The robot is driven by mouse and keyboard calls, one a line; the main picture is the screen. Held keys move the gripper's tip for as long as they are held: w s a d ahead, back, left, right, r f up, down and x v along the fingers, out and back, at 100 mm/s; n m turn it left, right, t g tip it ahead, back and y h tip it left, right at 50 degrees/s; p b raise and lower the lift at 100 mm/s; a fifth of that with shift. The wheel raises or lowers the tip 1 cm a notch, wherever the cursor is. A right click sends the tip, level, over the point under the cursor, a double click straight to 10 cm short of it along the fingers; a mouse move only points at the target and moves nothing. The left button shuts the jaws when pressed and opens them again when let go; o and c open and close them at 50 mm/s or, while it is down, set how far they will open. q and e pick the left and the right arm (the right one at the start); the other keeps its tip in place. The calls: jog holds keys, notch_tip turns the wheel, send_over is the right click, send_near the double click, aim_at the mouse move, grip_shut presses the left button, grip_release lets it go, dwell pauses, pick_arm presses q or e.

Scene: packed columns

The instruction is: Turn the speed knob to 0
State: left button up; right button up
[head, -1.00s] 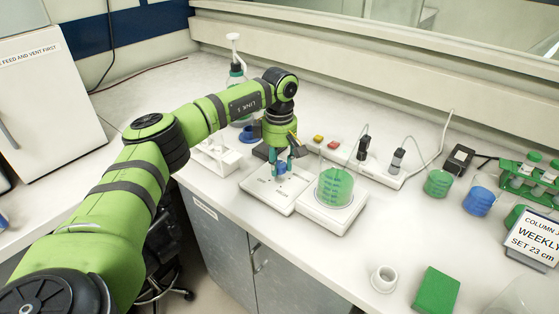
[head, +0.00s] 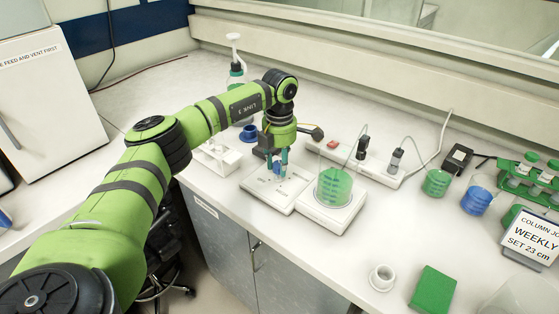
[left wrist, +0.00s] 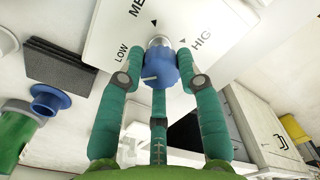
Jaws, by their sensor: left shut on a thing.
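My left gripper (head: 279,168) reaches down onto the white control plate (head: 258,186) of the stirrer and is shut on the blue speed knob (left wrist: 160,68). In the left wrist view its teal fingers (left wrist: 160,88) surround the knob, two at the sides and one at the near side. The plate (left wrist: 108,32) bears the words LOW, a partly cut "ME" and "HIG", with small black arrow marks. A pale line on the knob points to the lower left, roughly the LOW side. I see no 0 mark. My right gripper is not in view.
A beaker of green liquid (head: 334,187) stands on the stirrer's right part, close to my gripper. A white tube rack (head: 216,157) and wash bottle (head: 236,80) stand left and behind. A power strip (head: 385,174) lies behind.

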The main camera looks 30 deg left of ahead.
pick_arm(q)
jog(key=n, duration=0.4)
jog(key=shift+n+p, duration=0.3)
jog(key=shift+p, duration=0.05)
jog(key=n, duration=0.4)
jog(key=shift+n+p, duration=0.3)
jog(key=shift+p, duration=0.05)
jog(key=n+p, duration=0.1)
jog(key=n, duration=0.3)
jog(key=shift+n+p, duration=0.4)
jog(key=shift+n, duration=1.9)
jog(key=shift+f, duration=0.1)
jog(key=o, duration=1.2)
jog(key=shift+c, duration=0.2)
